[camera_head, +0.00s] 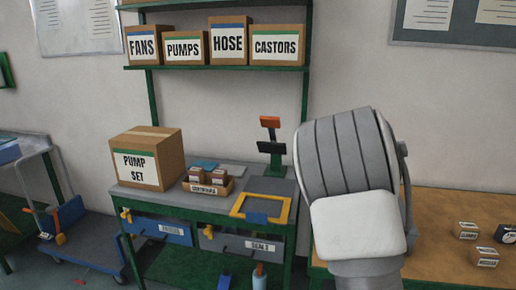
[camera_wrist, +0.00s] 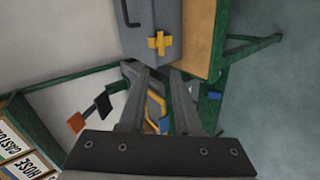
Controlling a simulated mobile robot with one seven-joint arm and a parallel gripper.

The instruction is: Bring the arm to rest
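My arm (camera_head: 345,155) rises large and grey at the right of the head view, in front of the bench's right side. Its gripper does not show there. In the wrist view my gripper (camera_wrist: 162,72) has its two fingers apart, with a clear gap between them. It is open and holds nothing. A yellow frame (camera_wrist: 155,105) shows through the gap, farther off on the bench. A grey case-like thing (camera_wrist: 150,35) with a yellow cross-shaped knob (camera_wrist: 158,43) appears beyond the fingertips; I cannot tell how far away.
A green-framed workbench (camera_head: 220,195) carries a "PUMP SET" box (camera_head: 140,165), a small tray of boxes (camera_head: 208,188) and a yellow frame (camera_head: 262,209). A shelf (camera_head: 215,67) of boxes hangs above. A wooden table (camera_head: 440,240) with small boxes stands right, a blue cart (camera_head: 85,250) left.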

